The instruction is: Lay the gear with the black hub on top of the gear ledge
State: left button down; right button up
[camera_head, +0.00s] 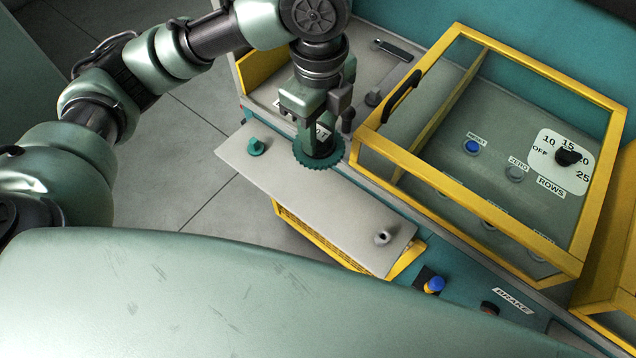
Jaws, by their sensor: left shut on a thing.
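My left gripper (317,125) points down and is shut on a teal toothed gear (322,158). The gear lies flat under the fingers, and its hub is largely hidden by them, so I cannot make out the hub's colour. The gear overlaps the back edge of a long pale grey ledge (310,205) in the picture. I cannot tell whether it touches the ledge or hangs above it. My right gripper is out of view.
A teal knob (256,147) stands near the ledge's left end and a grey peg (383,237) near its right end. A yellow-framed clear cover (468,215) over a control panel rises to the right. A blue button (434,285) sits below right. The ledge's middle is clear.

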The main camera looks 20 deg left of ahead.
pick_arm(q)
notch_tip(320, 180, down, 17)
jog(key=shift+f+p, duration=0.1)
jog(key=shift+p, duration=0.3)
jog(key=c, duration=0.9)
grip_release()
jog(key=shift+f, duration=0.2)
jog(key=shift+c, duration=0.2)
jog(key=shift+r, duration=0.15)
notch_tip(320, 180, up, 12)
jog(key=b, duration=0.1)
